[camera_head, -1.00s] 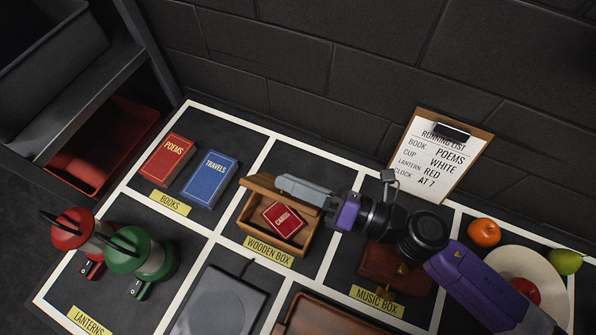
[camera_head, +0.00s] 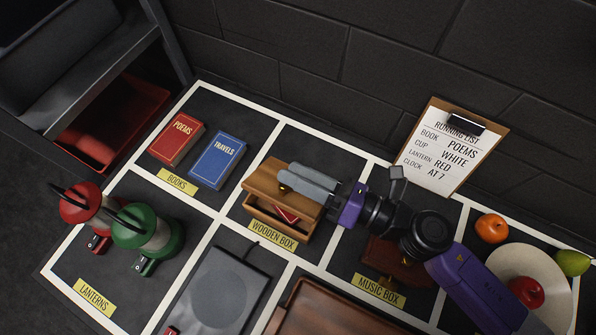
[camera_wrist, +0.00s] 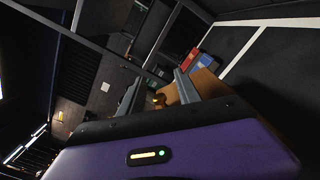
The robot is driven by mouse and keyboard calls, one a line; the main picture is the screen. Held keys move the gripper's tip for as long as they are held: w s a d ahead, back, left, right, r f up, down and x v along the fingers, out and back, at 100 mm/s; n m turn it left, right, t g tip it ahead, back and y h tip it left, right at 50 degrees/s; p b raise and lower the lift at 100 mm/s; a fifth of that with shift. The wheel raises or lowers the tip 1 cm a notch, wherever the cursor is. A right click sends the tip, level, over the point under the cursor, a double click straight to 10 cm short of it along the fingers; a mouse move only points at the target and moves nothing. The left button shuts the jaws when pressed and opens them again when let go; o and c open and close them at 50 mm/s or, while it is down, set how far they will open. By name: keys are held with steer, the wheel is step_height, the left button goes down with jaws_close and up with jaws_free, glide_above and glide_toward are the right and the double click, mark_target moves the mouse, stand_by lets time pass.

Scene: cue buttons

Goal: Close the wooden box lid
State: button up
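The wooden box (camera_head: 262,216) stands behind its yellow label. Its brown lid (camera_head: 266,178) is tilted partly down over the box, with a gap at the front. A red cards pack (camera_head: 287,214) shows in that gap, mostly hidden under the lid. My gripper (camera_head: 284,179) reaches in from the right, its grey fingers over the lid's right part. In the wrist view the fingers (camera_wrist: 160,92) are apart, with the lid (camera_wrist: 206,86) and a gold knob (camera_wrist: 158,99) showing beyond and between them. Whether the fingers touch the lid is unclear.
Two books (camera_head: 216,159) lie left of the box, and lanterns (camera_head: 146,238) stand at lower left. The music box (camera_head: 398,268) is partly hidden under my arm. A clipboard (camera_head: 450,150) leans at the back. Fruit and a plate (camera_head: 508,262) are at right.

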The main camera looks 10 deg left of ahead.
steer(key=b+v, duration=0.2)
steer(key=v, duration=0.5)
steer(key=shift+s+d, duration=0.15)
steer(key=shift+d, duration=0.2)
stand_by(0.6)
